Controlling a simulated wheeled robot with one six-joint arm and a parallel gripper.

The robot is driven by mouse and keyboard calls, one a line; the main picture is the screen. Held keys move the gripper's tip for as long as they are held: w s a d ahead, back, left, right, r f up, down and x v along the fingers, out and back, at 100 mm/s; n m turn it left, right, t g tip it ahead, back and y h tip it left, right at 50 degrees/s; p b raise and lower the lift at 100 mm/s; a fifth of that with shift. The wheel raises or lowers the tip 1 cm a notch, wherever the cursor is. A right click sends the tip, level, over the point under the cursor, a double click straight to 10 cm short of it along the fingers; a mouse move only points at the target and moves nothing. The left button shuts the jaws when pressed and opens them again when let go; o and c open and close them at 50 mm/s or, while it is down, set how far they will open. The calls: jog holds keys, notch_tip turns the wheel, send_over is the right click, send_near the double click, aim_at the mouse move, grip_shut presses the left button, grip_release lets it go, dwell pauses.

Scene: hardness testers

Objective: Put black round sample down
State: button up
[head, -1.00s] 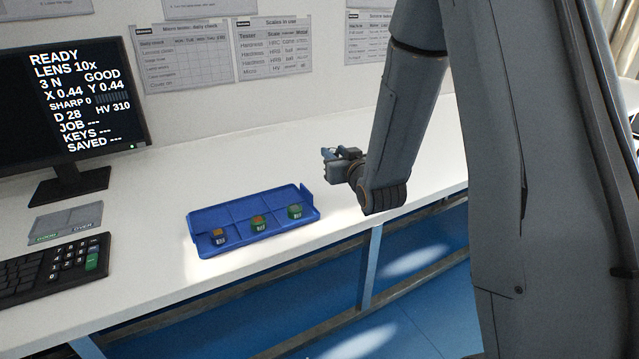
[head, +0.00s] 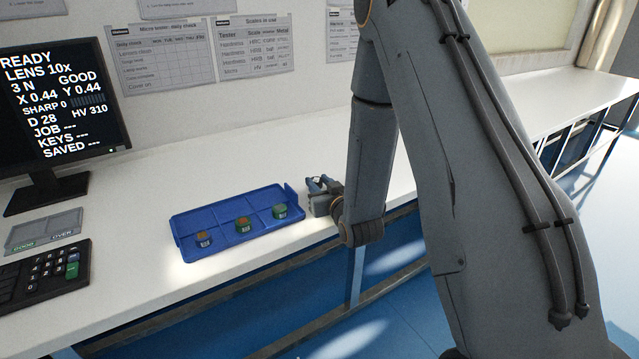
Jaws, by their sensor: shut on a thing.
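My gripper (head: 317,187) is just right of the blue tray (head: 178,222), low over the white bench near its front edge. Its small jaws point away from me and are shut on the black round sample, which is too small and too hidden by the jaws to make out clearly. The tray has two rows of compartments. Its front row holds a dark sample with an orange top (head: 204,239) at left, a green sample with an orange-brown top (head: 243,225) in the middle and a green sample with a grey top (head: 280,212) at right. The back row looks empty.
A grey two-part tray (head: 45,228) marked GOOD and OVER lies at left, behind a black keyboard (head: 45,275). A monitor (head: 60,110) stands behind them. The white bench (head: 230,155) is clear behind the blue tray.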

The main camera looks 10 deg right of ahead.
jog(key=o, duration=0.7)
jog(key=shift+f, duration=0.15)
jog(key=shift+c, duration=0.2)
jog(key=o, duration=0.4)
